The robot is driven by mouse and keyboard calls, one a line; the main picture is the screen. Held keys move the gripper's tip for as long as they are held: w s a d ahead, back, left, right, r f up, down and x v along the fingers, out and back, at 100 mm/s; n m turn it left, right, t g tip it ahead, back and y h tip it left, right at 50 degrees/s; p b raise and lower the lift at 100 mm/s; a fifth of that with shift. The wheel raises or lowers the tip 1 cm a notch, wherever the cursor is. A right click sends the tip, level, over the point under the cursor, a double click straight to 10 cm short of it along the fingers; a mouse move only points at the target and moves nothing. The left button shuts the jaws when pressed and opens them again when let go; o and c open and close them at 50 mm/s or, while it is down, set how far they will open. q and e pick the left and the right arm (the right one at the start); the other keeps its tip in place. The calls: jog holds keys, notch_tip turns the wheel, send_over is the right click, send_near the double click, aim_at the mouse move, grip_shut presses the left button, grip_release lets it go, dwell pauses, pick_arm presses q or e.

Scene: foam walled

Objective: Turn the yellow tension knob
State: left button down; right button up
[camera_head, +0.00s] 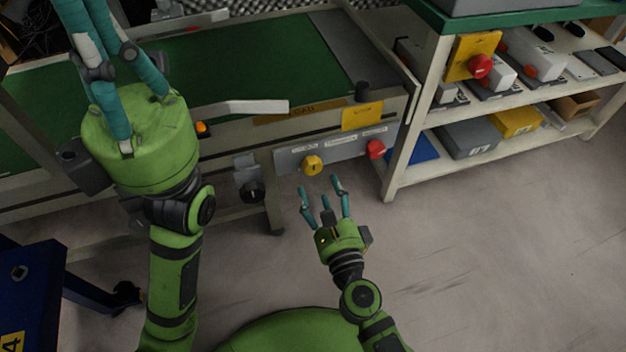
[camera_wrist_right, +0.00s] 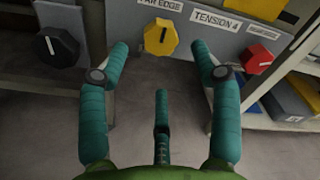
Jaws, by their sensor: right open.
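The yellow knob (camera_head: 312,165) sits on a grey panel (camera_head: 345,148) on the front of the green-topped bench. In the right wrist view the yellow knob (camera_wrist_right: 160,38) is ahead, with a dark mark on its face, below a label that seems to read "FAR EDGE"; a "TENSION 4" label is to its right. My right gripper (camera_head: 323,192) is open and empty, just below and in front of the knob, apart from it. My left gripper (camera_head: 100,45) is raised at the upper left over the bench; its fingertips run out of the frame.
A red knob (camera_head: 375,149) is right of the yellow one, and a black knob (camera_head: 250,190) is left. A shelf rack (camera_head: 395,165) with boxes stands right, bearing a red button (camera_head: 480,66) on a yellow plate. A blue cart (camera_head: 35,290) is lower left. The right floor is clear.

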aim_at(314, 170)
jog(key=shift+x, duration=3.55)
jog(key=shift+d, duration=0.1)
jog(key=c, duration=1.1)
